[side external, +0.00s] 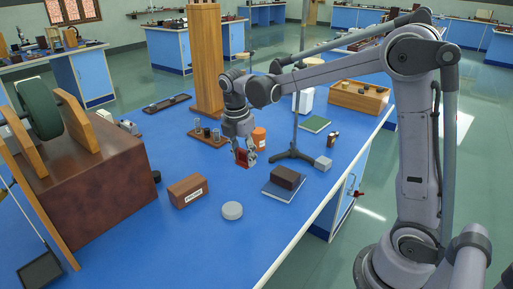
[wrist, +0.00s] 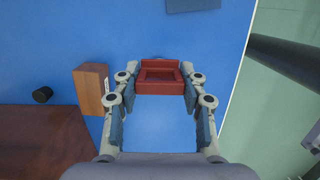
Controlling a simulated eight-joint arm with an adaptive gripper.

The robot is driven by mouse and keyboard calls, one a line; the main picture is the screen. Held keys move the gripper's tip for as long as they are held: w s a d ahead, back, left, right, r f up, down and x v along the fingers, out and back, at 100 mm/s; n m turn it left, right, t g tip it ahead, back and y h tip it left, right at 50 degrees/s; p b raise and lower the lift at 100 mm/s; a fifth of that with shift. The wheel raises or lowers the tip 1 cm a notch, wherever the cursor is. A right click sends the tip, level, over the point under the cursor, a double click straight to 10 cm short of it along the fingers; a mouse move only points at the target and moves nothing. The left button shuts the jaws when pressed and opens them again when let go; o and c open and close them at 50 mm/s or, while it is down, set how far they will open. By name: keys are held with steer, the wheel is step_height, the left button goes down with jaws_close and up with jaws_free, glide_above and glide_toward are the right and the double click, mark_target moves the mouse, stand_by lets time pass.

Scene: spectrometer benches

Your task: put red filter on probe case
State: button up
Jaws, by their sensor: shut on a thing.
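The red filter (side external: 243,157) is a small red square frame held at the fingertips of my gripper (side external: 246,154), above the blue bench top. In the wrist view the red filter (wrist: 158,88) spans the gap between the two fingertips of my gripper (wrist: 158,80). The probe case (side external: 187,191) is a brown box with a white label on its front, lying on the bench. It is below and left of my gripper in the side view and apart from it. In the wrist view the probe case (wrist: 89,90) lies just left of the fingers.
A white round disc (side external: 232,211) lies right of the probe case. A dark block (side external: 287,178) rests on a notebook, near a stand's dark base (side external: 295,156). An orange jar (side external: 259,138) stands close behind my gripper. A large brown box (side external: 85,180) fills the left.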

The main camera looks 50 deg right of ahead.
steer(key=w+r, duration=0.2)
steer(key=w, duration=0.8)
glide_above(188, 182)
steer(key=f, duration=0.6)
steer(key=shift+a+f, duration=0.25)
steer(key=shift+f, duration=2.1)
steer(key=shift+f, duration=0.15)
steer(key=o, duration=1)
steer(key=shift+o, duration=0.2)
